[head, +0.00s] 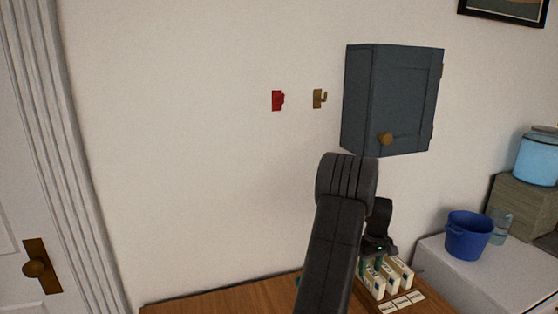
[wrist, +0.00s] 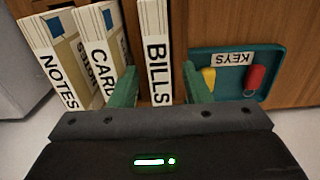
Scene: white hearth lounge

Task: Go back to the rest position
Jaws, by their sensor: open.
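My gripper (wrist: 161,88) is open, its green fingers apart on either side of the upright BILLS file (wrist: 157,55). Whether they touch it I cannot tell. In the head view my gripper (head: 372,264) hangs low over the files (head: 400,268) on the wooden table, with my dark arm reaching up from the bottom edge. The NOTES file (wrist: 48,60) and the CARDS file (wrist: 100,50) stand left of BILLS in the wrist view. The lower part of BILLS is hidden by my gripper.
A teal KEYS tray (wrist: 264,88) holds a red item and a yellow item. The wooden table (head: 215,300) has bare room at left. A blue-grey wall cabinet (head: 385,100) hangs above, beside a brass hook (head: 318,99). A blue bucket (head: 467,238) stands on the white surface at right.

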